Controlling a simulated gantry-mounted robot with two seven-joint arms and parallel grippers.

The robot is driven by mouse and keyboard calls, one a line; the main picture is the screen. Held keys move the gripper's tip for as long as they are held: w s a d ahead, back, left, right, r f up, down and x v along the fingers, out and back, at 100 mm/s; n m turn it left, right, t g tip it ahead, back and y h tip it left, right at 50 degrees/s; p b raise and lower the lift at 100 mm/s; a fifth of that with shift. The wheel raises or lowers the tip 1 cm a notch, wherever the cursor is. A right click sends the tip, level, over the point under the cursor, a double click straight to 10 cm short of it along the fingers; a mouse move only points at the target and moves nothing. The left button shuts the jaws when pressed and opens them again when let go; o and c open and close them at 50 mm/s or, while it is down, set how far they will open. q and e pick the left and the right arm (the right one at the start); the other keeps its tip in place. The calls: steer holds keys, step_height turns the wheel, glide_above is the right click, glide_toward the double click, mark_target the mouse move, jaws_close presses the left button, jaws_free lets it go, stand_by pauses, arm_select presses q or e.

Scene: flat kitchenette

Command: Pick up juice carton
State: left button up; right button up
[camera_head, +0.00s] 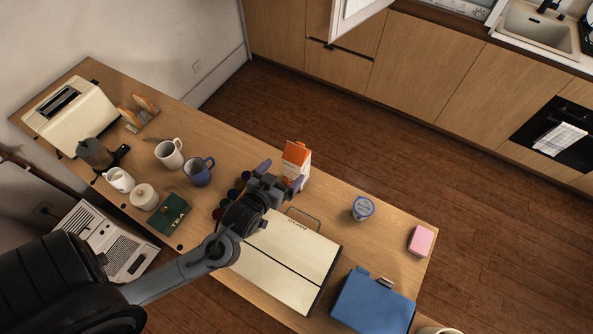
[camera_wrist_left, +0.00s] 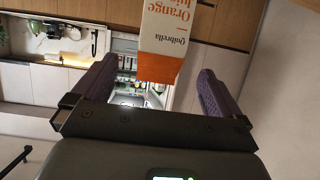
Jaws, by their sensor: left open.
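The juice carton (camera_head: 296,158), white and orange, stands upright on the wooden table near its far edge. It also shows in the left wrist view as a white and orange box (camera_wrist_left: 165,35) with "Orange" lettering, between and ahead of the two fingers. My left gripper (camera_head: 282,177) is open, its purple-grey fingers spread at the near side of the carton. In the left wrist view the open gripper (camera_wrist_left: 155,90) has a gap on both sides of the carton. Whether a finger touches it I cannot tell. My right gripper is not in view.
A cream toaster grill (camera_head: 285,258) lies below my gripper. A blue-lidded cup (camera_head: 362,208), pink sponge (camera_head: 421,240) and blue box (camera_head: 372,302) are to the right. Mugs (camera_head: 169,154) and a green tea box (camera_head: 169,215) are to the left. Table around the cup is clear.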

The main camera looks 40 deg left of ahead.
mark_target(292, 161)
arm_select(q)
steer(key=x, duration=0.3)
steer(key=p+x, duration=0.1)
steer(key=x, duration=0.5)
steer(key=shift+w+a+r, duration=0.1)
steer(key=shift+r, duration=0.15)
steer(key=shift+w+a+f, duration=0.1)
steer(key=shift+w+f, duration=0.2)
steer(key=shift+w, duration=0.15)
steer(key=shift+c, duration=0.2)
jaws_close()
steer(key=shift+r, duration=0.2)
